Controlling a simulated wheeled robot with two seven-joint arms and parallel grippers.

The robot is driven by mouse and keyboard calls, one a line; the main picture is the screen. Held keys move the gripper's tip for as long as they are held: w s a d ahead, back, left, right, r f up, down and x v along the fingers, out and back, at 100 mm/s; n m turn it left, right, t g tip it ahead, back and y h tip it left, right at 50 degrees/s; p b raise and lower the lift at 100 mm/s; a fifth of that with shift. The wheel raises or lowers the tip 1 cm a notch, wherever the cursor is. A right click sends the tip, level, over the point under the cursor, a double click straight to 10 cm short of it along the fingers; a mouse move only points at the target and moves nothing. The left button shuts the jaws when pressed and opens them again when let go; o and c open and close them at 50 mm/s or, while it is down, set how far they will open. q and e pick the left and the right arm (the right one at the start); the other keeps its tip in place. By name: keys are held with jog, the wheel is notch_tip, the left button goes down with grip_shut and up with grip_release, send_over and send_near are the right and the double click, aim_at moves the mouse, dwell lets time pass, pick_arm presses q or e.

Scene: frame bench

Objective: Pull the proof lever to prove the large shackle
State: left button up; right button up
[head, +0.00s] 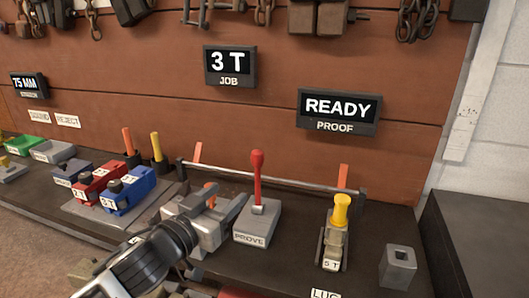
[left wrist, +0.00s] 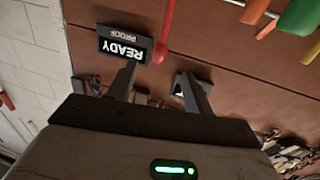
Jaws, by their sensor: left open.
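The proof lever (head: 257,178) is a red handle with a rounded knob, standing nearly upright on a grey block labelled PROVE (head: 258,222). My left gripper (head: 226,200) is open and empty, just left of the lever and low beside its block. The red lever (left wrist: 167,25) also shows in the left wrist view, beyond the open fingers (left wrist: 155,77) and not visibly gripped. I cannot make out the large shackle; my left arm covers part of the bench. The proof sign (head: 338,110) reads READY. My right gripper is not in view.
The job sign (head: 230,66) reads 3 T. A yellow-topped 5 T piece (head: 335,232) and a grey square socket (head: 398,267) stand right of the lever. Red (head: 98,183) and blue (head: 130,190) blocks stand left. A thin rail (head: 290,181) runs behind the lever.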

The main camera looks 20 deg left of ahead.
pick_arm(q)
jog(key=r, duration=0.2)
jog(key=p, duration=0.2)
send_over(258, 181)
jog(key=a+x, duration=0.1)
jog(key=x, duration=0.2)
jog(key=shift+d+f, duration=0.15)
jog(key=shift+d, duration=0.1)
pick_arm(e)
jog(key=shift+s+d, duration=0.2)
